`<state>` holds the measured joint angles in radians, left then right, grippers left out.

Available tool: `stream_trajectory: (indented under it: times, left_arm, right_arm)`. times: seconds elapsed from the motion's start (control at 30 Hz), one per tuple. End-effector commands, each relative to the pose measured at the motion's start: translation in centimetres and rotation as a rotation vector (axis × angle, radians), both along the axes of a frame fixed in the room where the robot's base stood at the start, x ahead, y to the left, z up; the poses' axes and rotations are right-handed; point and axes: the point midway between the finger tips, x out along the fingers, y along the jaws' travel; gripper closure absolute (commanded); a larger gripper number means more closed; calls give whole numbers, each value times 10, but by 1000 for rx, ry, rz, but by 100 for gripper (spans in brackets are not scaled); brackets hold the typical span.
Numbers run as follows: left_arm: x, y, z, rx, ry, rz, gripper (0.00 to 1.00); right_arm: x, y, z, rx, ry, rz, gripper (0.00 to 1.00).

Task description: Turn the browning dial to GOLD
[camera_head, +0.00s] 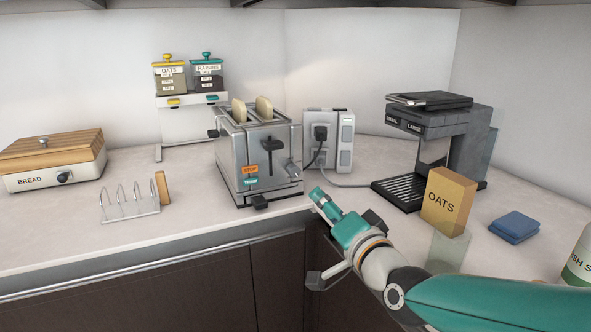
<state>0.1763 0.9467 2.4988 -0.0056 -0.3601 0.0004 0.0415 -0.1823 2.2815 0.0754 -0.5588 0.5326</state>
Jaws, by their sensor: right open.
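The silver toaster (258,155) stands on the counter left of centre, with two bread slices (252,109) in its top. Its front faces me and has a black lever (271,145), an orange label reading STOP (250,170) and a teal label (250,182). A small grey knob-like part (292,168) shows at the front's right side; its marks are too small to read, and I cannot tell where GOLD is. My right gripper (325,203) is open, in front of and to the right of the toaster, apart from it. My left gripper is not in view.
A bread box (52,160) and toast rack (130,205) stand at left. Behind are jars on a stand (190,100) and a socket block (343,140) with a cable. At right are a coffee machine (455,140), an oats box (449,200) and blue cloth (514,226).

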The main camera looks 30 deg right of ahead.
Motion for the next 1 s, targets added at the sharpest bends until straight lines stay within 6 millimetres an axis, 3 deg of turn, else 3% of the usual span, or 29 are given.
stream_trajectory:
  times: [0.6,0.8,1.0]
  left_arm:
    - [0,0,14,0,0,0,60]
    - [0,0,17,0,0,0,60]
    - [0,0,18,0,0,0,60]
  right_arm:
    - [121,-11,0,0,1,-1,46]
    - [148,-13,0,0,1,-1,46]
    - [158,-14,-1,0,0,0,46]
